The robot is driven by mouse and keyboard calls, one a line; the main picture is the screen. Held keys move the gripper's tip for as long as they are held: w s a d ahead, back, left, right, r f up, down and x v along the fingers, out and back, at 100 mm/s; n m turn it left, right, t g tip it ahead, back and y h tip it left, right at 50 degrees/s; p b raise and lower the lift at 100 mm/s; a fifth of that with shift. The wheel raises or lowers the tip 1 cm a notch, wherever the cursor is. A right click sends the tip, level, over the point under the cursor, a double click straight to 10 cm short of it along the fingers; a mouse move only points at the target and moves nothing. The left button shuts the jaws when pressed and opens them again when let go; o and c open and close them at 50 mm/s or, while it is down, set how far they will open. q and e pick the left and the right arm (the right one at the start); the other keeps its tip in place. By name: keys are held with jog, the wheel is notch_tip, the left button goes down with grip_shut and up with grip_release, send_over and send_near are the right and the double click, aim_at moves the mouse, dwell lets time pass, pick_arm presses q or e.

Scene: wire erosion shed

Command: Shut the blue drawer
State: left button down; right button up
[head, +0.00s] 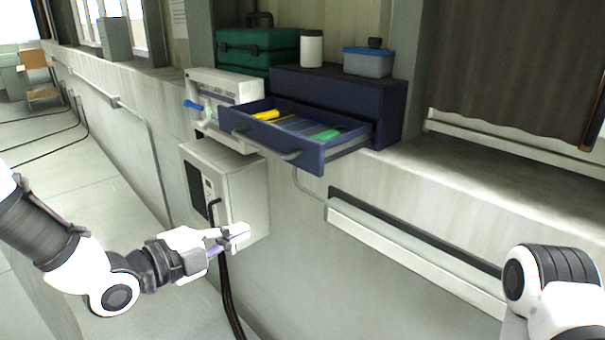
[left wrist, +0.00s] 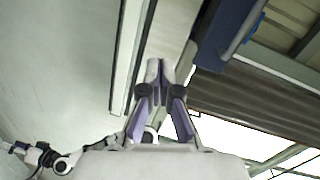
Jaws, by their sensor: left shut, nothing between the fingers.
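The blue drawer (head: 296,139) is pulled out of a dark blue cabinet (head: 338,95) on the ledge. It holds a yellow-handled tool and a green-handled tool. In the left wrist view the shut fingertips (left wrist: 158,68) show in the middle, and part of a blue surface with a grey bar, seemingly the drawer front (left wrist: 222,35), is at the upper right. My right arm shows at the lower right of the head view, but its gripper is out of view.
A white box (head: 232,185) with a dark cable is below the drawer. The ledge right of the cabinet is bare.

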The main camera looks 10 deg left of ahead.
aim_at(309, 172)
pick_arm(q)
notch_tip(309, 172, up, 7)
jog(key=s+d+m+h, duration=0.1)
jog(key=s+m+h, duration=0.1)
jog(key=m, duration=0.2)
jog(key=shift+t, duration=0.4)
jog(key=p+x, duration=0.2)
jog(key=x, duration=0.2)
jog(key=p+x, duration=0.2)
jog(key=x, duration=0.3)
jog(key=p+x, duration=0.3)
jog(key=x, duration=0.2)
jog(key=shift+w+a+f, duration=0.25)
jog(key=shift+w+a, duration=0.05)
jog(key=shift+w+d+f, duration=0.15)
jog(key=shift+w+f, duration=0.05)
jog(key=shift+w, duration=0.1)
